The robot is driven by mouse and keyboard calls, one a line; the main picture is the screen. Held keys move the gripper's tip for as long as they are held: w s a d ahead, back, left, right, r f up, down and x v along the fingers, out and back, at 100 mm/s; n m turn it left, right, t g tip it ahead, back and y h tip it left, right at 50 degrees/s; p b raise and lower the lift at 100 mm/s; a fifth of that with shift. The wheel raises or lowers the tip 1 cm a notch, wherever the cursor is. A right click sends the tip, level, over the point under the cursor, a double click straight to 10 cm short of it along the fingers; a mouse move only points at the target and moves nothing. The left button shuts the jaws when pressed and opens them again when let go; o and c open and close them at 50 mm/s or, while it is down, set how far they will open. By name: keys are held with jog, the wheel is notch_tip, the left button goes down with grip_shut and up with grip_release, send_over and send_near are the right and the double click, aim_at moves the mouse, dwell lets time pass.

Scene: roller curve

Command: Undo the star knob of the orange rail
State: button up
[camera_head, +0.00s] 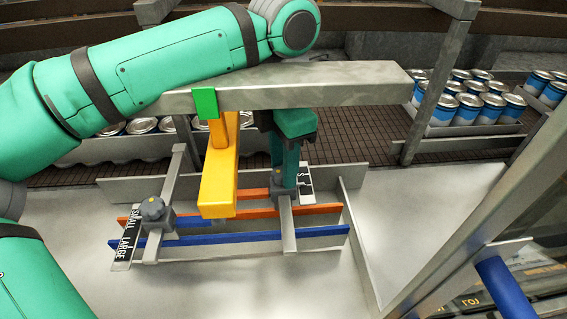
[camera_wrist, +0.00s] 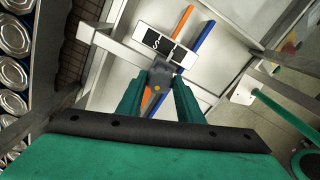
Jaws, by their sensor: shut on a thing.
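The orange rail (camera_head: 255,213) runs left to right in front of the conveyor, just behind the long blue rail (camera_head: 230,239). My gripper (camera_head: 285,178) points down there and is shut on this knob. In the wrist view the knob (camera_wrist: 160,80) sits between my green fingers (camera_wrist: 158,96), with the orange rail (camera_wrist: 184,22) and blue rail (camera_wrist: 204,38) running past it. My fingers hide part of the knob. A second star knob (camera_head: 153,209) stands free at the left bracket.
A grey beam (camera_head: 340,84) crosses above the rails, with a yellow arm (camera_head: 219,175) hanging from its green clamp (camera_head: 206,102), left of my gripper. A SMALL/LARGE label plate (camera_head: 128,238) is at the left. Cans (camera_head: 470,100) stand behind. The right metal surface (camera_head: 420,210) is clear.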

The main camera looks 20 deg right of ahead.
jog(key=n, duration=0.3)
jog(key=shift+f+n, duration=0.1)
jog(key=shift+n, duration=0.3)
jog(key=n, duration=0.3)
jog(key=shift+n, duration=0.4)
jog(key=shift+a+n, duration=0.1)
jog(key=shift+n, duration=0.2)
jog(key=shift+s, duration=0.1)
jog(key=o, duration=1.1)
jog(key=shift+c, duration=0.2)
